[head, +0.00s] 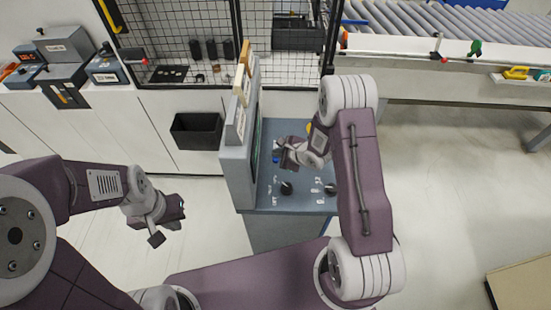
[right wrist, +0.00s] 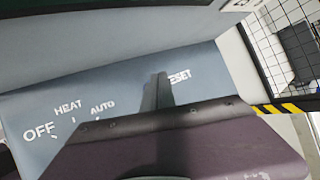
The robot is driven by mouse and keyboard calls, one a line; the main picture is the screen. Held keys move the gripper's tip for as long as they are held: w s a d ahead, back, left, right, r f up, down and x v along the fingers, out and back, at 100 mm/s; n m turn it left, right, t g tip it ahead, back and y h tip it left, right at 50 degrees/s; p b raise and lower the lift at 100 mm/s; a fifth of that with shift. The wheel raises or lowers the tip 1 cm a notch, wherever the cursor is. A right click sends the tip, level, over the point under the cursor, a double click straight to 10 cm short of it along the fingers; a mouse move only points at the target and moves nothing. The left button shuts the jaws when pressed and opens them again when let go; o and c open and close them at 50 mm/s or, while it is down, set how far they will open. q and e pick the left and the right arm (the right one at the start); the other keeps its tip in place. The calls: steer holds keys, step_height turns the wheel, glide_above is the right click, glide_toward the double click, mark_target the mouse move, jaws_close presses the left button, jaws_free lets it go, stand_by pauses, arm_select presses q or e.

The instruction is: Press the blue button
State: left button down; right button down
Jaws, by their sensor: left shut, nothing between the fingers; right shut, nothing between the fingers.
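The grey-blue control console (head: 262,200) stands in the middle of the head view, with an upright screen housing on its left side. A small bit of blue, which looks like the blue button (head: 275,160), shows on its top beside my right gripper (head: 281,151). My right gripper is shut and empty, over the console top; I cannot tell if it touches the button. My left gripper (head: 172,221) is shut and empty, left of the console.
Black knobs (head: 286,188) sit on the console front. A black bin (head: 196,130) hangs on the white cabinet to the left. A wire mesh fence (head: 290,70) stands behind, and a roller conveyor (head: 440,35) runs at the back right. The floor at right is mostly clear.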

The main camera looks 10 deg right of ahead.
mark_target(277, 160)
steer(key=shift+f, duration=0.15)
stand_by(0.6)
steer(key=shift+f, duration=0.25)
steer(key=shift+f, duration=0.5)
stand_by(0.6)
steer(key=shift+r, duration=0.1)
steer(key=shift+r+p, duration=0.8)
steer(key=shift+p, duration=0.05)
step_height(277, 160, up, 5)
steer(key=p, duration=0.5)
steer(key=shift+r, duration=0.1)
stand_by(0.6)
